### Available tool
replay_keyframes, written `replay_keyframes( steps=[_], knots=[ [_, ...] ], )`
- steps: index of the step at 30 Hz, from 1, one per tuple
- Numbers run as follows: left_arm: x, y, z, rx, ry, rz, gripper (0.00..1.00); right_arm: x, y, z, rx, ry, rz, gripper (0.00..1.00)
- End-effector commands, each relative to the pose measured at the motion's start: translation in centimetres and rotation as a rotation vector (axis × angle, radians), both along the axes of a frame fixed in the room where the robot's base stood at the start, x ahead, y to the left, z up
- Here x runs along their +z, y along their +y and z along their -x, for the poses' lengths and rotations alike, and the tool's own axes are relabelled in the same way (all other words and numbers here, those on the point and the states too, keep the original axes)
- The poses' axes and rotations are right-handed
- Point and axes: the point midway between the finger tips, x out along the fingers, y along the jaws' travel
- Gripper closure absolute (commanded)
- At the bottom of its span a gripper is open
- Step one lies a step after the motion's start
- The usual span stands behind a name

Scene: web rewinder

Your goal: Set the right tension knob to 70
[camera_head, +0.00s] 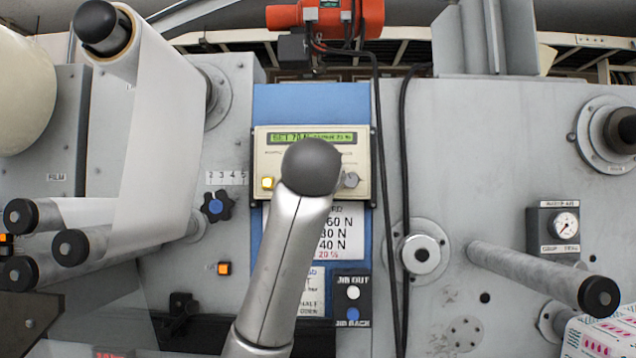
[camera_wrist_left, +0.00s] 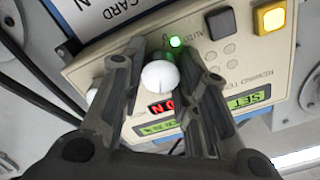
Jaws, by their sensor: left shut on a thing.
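The cream tension control panel (camera_head: 262,152) is on the blue column in the head view, and its face also shows upside down in the left wrist view (camera_wrist_left: 245,60). Its green display (camera_head: 312,138) seems to begin "SET 70", though small and blurred. My left arm covers the panel's middle and hides its gripper in the head view. In the left wrist view my left gripper (camera_wrist_left: 155,60) is shut on a white round knob (camera_wrist_left: 160,76). Another pale knob (camera_wrist_left: 92,93) shows beyond one finger, near the panel edge; a knob (camera_head: 350,180) shows at the panel's right side.
A lit yellow button (camera_head: 267,183) is at the panel's left; it also shows in the left wrist view (camera_wrist_left: 269,16). A green lamp (camera_wrist_left: 176,42) glows by the fingertips. Black cables (camera_head: 400,200) hang right of the panel. Jib buttons (camera_head: 353,293) are below.

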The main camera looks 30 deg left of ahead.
Motion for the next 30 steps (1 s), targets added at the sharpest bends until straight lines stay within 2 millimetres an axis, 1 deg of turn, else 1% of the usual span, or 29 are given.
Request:
replay_keyframes(
  steps=[7, 8, 12, 19, 23, 26, 30],
  knots=[
    [0.05, -0.06, 0.01, -0.001, -0.001, 0.001, 0.95, 0.02, 0.28, -0.02, -0.001, 0.0, -0.003, 1.0],
    [0.05, -0.06, 0.01, -0.001, -0.001, 0.001, 0.67, 0.02, 0.28, -0.02, 0.0, 0.0, -0.003, 1.0],
    [0.05, -0.06, 0.01, -0.001, -0.001, 0.002, 0.49, 0.02, 0.28, -0.03, 0.0, -0.001, -0.003, 1.0],
    [0.03, -0.07, 0.0, -0.001, -0.001, 0.002, 0.49, 0.02, 0.28, -0.04, 0.001, -0.001, -0.003, 1.0],
    [0.04, -0.07, -0.01, -0.001, -0.005, 0.008, 0.49, 0.07, -0.22, -0.19, 0.004, -0.003, 0.003, 1.0],
    [0.07, -0.1, -0.03, -0.002, -0.023, 0.038, 0.49, 0.21, -0.15, -0.16, 0.003, -0.002, 0.002, 1.0],
    [0.2, -0.09, 0.01, -0.003, -0.079, 0.128, 0.49, 0.61, -0.07, -0.12, 0.002, -0.001, 0.001, 1.0]
  ],
)
